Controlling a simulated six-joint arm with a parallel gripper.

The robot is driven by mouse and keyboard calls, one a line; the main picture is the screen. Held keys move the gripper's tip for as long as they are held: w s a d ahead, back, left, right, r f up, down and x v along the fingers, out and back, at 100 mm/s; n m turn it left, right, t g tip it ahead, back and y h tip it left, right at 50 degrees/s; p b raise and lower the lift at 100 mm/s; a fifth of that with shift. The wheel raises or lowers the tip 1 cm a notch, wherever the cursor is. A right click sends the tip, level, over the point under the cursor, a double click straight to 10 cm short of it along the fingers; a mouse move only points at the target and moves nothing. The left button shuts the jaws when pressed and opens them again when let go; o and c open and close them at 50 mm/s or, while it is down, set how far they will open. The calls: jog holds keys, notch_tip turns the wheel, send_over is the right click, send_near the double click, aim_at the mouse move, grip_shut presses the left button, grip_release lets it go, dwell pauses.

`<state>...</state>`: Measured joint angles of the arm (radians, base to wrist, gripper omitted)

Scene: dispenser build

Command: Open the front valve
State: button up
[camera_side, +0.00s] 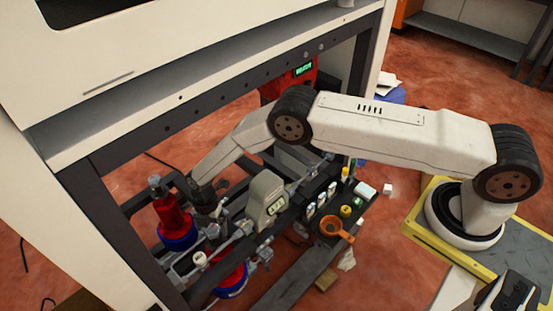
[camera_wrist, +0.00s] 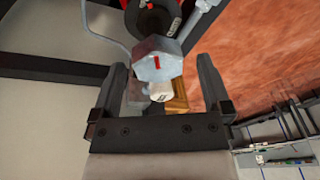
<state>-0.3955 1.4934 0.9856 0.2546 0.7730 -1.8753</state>
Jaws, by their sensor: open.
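In the wrist view, a grey hexagonal valve fitting (camera_wrist: 170,68) with a red mark on its face stands between the tips of my gripper (camera_wrist: 162,75). The two dark fingers are apart, one on each side of it, and I see no clear contact. A small whitish cylindrical part (camera_wrist: 160,93) sticks out below the fitting. In the side view my gripper (camera_side: 203,200) is down among the dispenser's pipes, beside a red bottle (camera_side: 172,215) with a blue base. The fingertips and the valve are hard to make out there.
A beige gauge box (camera_side: 265,196) stands just right of my gripper. A second red and blue container (camera_side: 232,278) sits below the pipes. A dark tray (camera_side: 345,205) holds an orange funnel (camera_side: 335,229) and small bottles. The dark frame post (camera_side: 115,225) closes off the left.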

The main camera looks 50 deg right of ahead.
jog(key=shift+r, duration=2.4)
jog(key=shift+w+r, duration=0.2)
jog(key=shift+r, duration=0.15)
jog(key=shift+a+f, duration=0.1)
jog(key=shift+s+f, duration=0.2)
jog(key=shift+f, duration=2.75)
